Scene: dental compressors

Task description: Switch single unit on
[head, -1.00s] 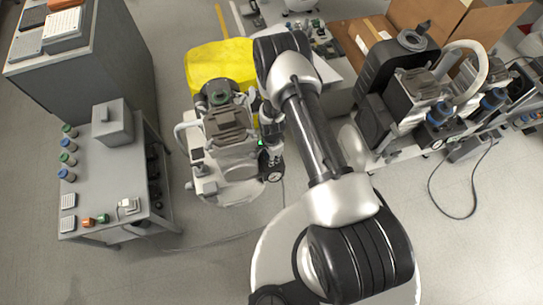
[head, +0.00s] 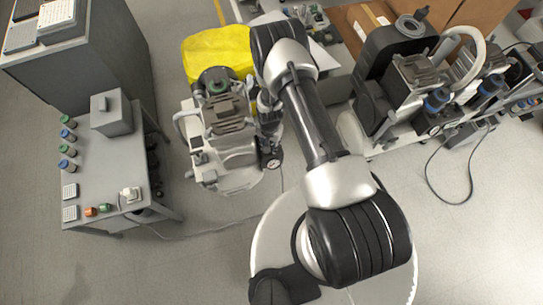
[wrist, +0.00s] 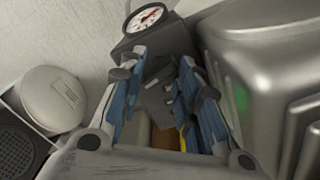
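The single compressor unit (head: 225,130) stands on the floor in the middle of the head view, with a finned motor block on top. Its round white-faced gauge (wrist: 145,17) sits on a dark switch box (wrist: 158,45) in the wrist view; the gauge also shows in the head view (head: 273,163). My gripper (wrist: 160,72) is open, its two blue-padded fingers apart on either side of the lower part of the dark box. I cannot tell whether they touch it. Any switch knob is not clear. In the head view my arm mostly hides the gripper.
A metal tank surface (wrist: 270,75) with a green glow is close at the right in the wrist view. A grey bench (head: 110,175) stands left, and a cable runs from it across the floor. Other compressors (head: 425,85) stand right. A yellow cover (head: 215,55) lies behind.

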